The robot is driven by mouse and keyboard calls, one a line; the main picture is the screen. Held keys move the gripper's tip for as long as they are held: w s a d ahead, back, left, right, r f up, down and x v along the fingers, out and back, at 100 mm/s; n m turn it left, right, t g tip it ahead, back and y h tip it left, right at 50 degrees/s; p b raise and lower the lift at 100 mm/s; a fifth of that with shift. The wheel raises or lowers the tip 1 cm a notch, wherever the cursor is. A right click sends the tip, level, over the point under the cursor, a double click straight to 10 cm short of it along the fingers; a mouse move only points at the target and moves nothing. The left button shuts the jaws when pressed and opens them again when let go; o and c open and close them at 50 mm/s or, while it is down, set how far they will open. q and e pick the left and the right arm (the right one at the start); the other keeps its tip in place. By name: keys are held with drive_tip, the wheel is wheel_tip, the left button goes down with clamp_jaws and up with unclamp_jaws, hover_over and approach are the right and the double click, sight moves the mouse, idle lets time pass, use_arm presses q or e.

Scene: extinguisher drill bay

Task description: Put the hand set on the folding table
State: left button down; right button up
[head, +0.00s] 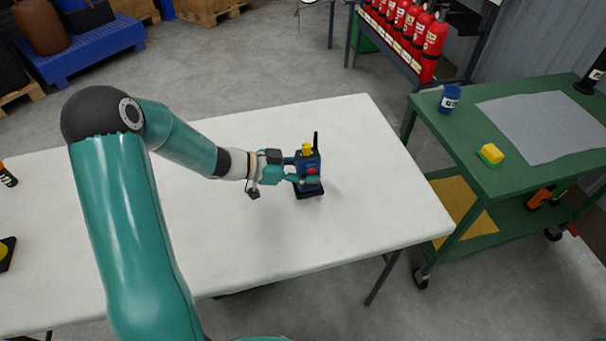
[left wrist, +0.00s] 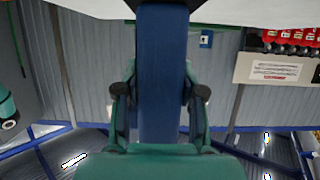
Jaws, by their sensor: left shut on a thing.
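The hand set (head: 311,163) is a blue radio with a black antenna, a yellow knob, a red button and a dark lower end. My left gripper (head: 301,171) is shut around its body from the left and holds it upright over the white folding table (head: 375,200). I cannot tell whether its dark lower end touches the tabletop. In the left wrist view, the blue body of the hand set (left wrist: 162,60) stands between the two fingers of the left gripper (left wrist: 160,95). My right gripper is not in view.
The tabletop around the hand set is clear. Dark items lie at its far left edge. Red extinguishers (head: 433,50) stand on a rack behind. A blue pallet (head: 84,55) is at back left.

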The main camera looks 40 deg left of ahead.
use_arm(q)
drive_tip(key=shift+f, duration=0.95)
drive_tip(key=shift+f, duration=0.1)
drive_tip(key=c, duration=0.7)
unclamp_jaws()
drive_tip(key=v, duration=1.2)
